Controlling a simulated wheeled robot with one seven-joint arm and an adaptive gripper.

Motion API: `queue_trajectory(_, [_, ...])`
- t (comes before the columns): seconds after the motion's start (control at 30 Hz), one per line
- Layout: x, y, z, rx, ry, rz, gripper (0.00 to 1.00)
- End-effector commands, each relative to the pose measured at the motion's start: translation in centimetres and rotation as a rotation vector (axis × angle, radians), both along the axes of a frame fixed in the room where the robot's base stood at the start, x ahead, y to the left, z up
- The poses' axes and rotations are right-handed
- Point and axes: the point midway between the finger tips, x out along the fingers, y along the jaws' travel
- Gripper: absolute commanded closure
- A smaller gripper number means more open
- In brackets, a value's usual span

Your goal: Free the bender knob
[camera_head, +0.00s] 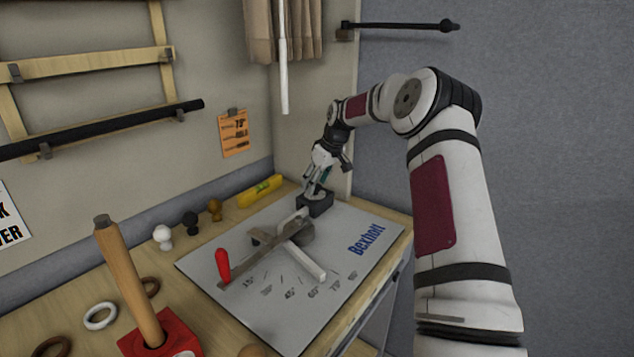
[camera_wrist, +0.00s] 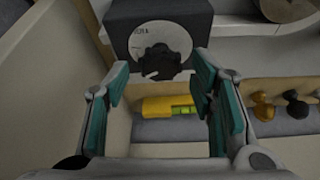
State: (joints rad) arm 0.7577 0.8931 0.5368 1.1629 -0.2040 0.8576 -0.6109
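The bender's base plate (camera_head: 350,268) is a pale board marked with angles and "Bexholt". A red-handled lever (camera_head: 223,266) and a metal bar (camera_head: 305,262) lie across it. At its far corner stands a dark block (camera_head: 321,209); in the wrist view the dark block (camera_wrist: 195,18) carries a round pale dial (camera_wrist: 142,36) with a black lobed knob (camera_wrist: 160,62). My gripper (camera_head: 317,188) is over the block in the head view, where the knob cannot be made out. In the wrist view my gripper (camera_wrist: 161,72) is open, its teal-padded fingers apart on either side of the knob. Contact cannot be told.
A yellow level (camera_head: 260,190) lies along the wall beside the plate. White (camera_head: 163,237), black (camera_head: 190,223) and brown (camera_head: 215,210) small knobbed pieces stand left of it. A wooden post (camera_head: 128,280) on a red base and loose rings (camera_head: 100,316) are at front left.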

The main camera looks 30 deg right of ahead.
Motion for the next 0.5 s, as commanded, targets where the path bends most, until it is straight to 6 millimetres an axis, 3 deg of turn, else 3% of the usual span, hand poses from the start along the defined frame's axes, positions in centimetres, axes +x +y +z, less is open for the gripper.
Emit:
queue_trajectory(0.37, [-0.3, -0.1, 0.8, -0.002, 0.000, -0.001, 0.49])
queue_trajectory(0.5, [-2.0, -0.6, 1.1, 0.000, 0.002, -0.002, 0.49])
